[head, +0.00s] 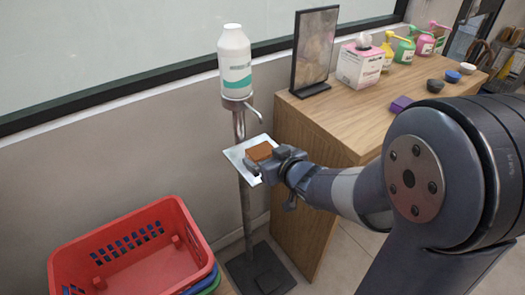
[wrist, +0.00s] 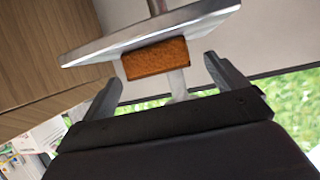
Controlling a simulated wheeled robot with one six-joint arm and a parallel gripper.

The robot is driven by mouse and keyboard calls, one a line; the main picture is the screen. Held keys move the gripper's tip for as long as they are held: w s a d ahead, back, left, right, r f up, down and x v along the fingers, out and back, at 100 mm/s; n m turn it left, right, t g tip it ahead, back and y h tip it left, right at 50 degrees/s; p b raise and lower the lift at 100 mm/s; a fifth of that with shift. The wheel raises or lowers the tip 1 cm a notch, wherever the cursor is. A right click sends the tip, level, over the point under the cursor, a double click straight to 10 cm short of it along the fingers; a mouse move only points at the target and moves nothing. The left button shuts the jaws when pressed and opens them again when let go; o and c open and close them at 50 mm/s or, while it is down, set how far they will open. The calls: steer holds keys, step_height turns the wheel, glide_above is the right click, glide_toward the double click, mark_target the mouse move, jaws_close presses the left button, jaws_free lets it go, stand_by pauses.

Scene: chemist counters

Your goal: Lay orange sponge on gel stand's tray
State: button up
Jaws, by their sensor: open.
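The orange sponge (head: 259,152) lies on the pale metal tray (head: 238,158) of the gel stand (head: 241,135). A white bottle with a green label (head: 235,65) tops the stand. In the wrist view, which appears upside down, the sponge (wrist: 157,58) is flat against the tray (wrist: 90,50). My gripper (head: 271,163) is at the tray's right side, close to the sponge. In the wrist view its fingers (wrist: 162,78) are spread, with a gap on each side of the sponge. Part of the tray is hidden behind the sponge and gripper.
A wooden counter (head: 345,115) stands right of the stand, close to my arm. It holds a dark framed panel (head: 314,50), a tissue box (head: 361,64), several colored pump bottles, small bowls and a purple block (head: 401,104). A red basket (head: 135,255) is at lower left.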

steer(key=p+v, duration=0.2)
steer(key=v, duration=0.6)
